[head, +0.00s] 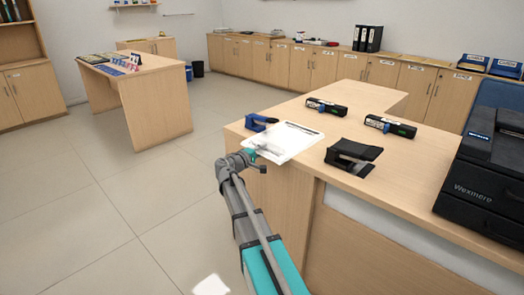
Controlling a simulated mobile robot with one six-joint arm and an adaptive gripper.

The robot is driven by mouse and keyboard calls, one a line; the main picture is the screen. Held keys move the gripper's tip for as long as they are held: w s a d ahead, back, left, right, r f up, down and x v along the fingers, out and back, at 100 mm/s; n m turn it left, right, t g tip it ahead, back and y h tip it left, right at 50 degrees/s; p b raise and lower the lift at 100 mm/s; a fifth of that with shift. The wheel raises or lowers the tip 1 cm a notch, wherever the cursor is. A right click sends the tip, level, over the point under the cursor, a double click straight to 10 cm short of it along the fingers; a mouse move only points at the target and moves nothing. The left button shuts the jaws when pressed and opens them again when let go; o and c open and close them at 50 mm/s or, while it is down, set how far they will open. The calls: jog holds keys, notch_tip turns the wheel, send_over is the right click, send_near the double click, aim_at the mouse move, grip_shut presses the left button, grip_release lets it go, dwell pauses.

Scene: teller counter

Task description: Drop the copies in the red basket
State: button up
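White sheets of paper (291,138), which look like the copies, lie at the left end of the teller counter. Their near left corner reaches the counter edge. My gripper (258,160) is at the end of my arm, at that near left corner of the sheets. It is small and partly merged with the paper in view, so I cannot tell whether its fingers are open, shut or touching the sheets. No red basket shows in the head view.
On the counter (408,160) are a blue stapler-like tool (261,122), a black hole punch (353,156), two black devices (327,106) (390,126) and a black Wexmere printer (485,185). A desk (150,100) stands back left, with open floor (95,215) before it.

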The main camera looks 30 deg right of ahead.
grip_shut()
dwell(0.5)
jog(key=shift+r+p, duration=1.3)
